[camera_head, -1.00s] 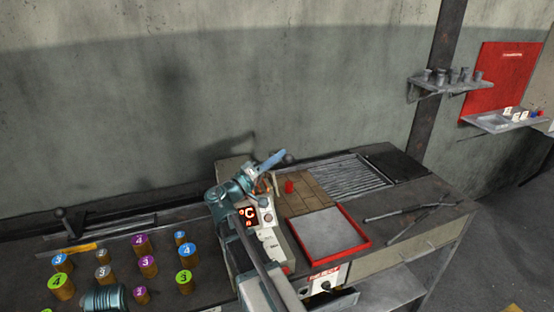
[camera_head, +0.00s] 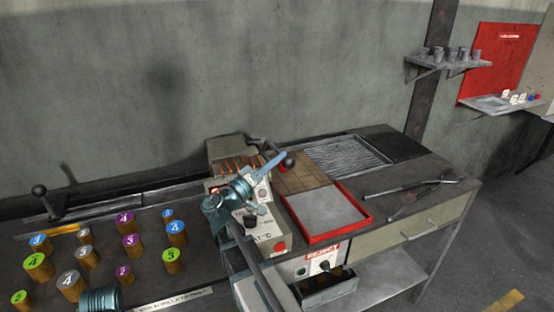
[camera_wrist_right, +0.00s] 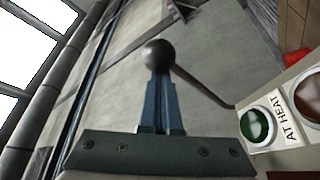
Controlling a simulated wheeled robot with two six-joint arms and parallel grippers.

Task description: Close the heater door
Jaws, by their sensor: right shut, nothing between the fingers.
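The heater (camera_head: 262,232) is a pale box on the bench with a small control panel. Orange bars show in its top opening, below a grey-green block (camera_head: 238,146) that looks like its raised door. A dark rod with a ball knob (camera_head: 288,161) sticks out to the right of this block. My right gripper (camera_head: 280,158) is shut and empty, its blue fingers pointing at the knob. In the right wrist view the knob (camera_wrist_right: 158,55) appears just beyond the fingertips; contact is unclear. My right arm hides part of the panel.
Several numbered billets (camera_head: 130,246) stand at the left, near another ball-topped lever (camera_head: 39,190). A red-rimmed tray (camera_head: 325,213) lies right of the heater, with tongs (camera_head: 410,190) farther right. A wall (camera_head: 300,80) stands behind the bench.

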